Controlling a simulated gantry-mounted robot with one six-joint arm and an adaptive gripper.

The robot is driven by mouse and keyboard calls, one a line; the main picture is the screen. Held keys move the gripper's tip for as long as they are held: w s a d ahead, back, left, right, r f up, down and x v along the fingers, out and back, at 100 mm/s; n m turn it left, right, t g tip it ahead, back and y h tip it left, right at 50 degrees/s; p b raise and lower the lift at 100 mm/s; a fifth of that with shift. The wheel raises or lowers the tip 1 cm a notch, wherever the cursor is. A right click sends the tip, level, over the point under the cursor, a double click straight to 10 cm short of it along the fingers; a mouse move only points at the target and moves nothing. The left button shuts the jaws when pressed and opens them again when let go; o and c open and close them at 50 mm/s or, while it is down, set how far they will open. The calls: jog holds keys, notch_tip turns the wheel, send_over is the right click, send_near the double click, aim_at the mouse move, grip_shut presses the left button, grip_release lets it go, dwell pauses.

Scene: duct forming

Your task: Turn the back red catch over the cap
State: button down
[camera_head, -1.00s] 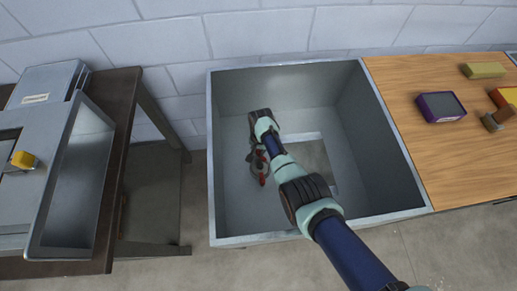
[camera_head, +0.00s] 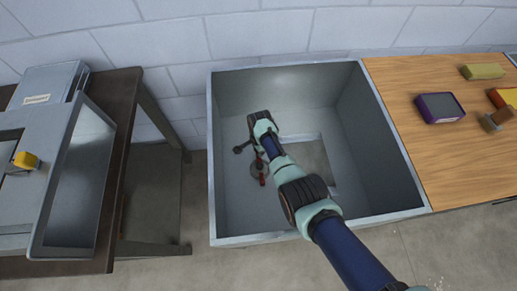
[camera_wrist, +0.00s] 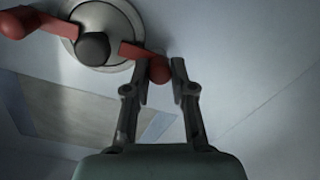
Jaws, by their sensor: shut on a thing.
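In the wrist view, the cap (camera_wrist: 120,22) is a round metal disc with a dark knob (camera_wrist: 93,48) at its middle. One red catch (camera_wrist: 134,50) lies across the lower right of the disc, with its ball end between my fingers. My gripper (camera_wrist: 162,72) is shut on that end. The other red catch (camera_wrist: 42,21) extends off to the left, its ball end cut by the frame edge. In the head view, red parts (camera_head: 262,180) show beside my arm at the cap; my arm hides part of them.
The cap sits inside an open grey metal box (camera_head: 225,205) with tall walls around my arm. A wooden worktop (camera_head: 440,165) on the right holds a purple device (camera_head: 440,107) and several blocks. A metal machine (camera_head: 75,185) stands on a dark table at left.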

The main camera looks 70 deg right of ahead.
dwell(0.4)
jog(key=c, duration=1)
grip_release()
jog(key=r, duration=1.2)
jog(key=shift+s+a, duration=0.15)
jog(key=shift+s, duration=0.05)
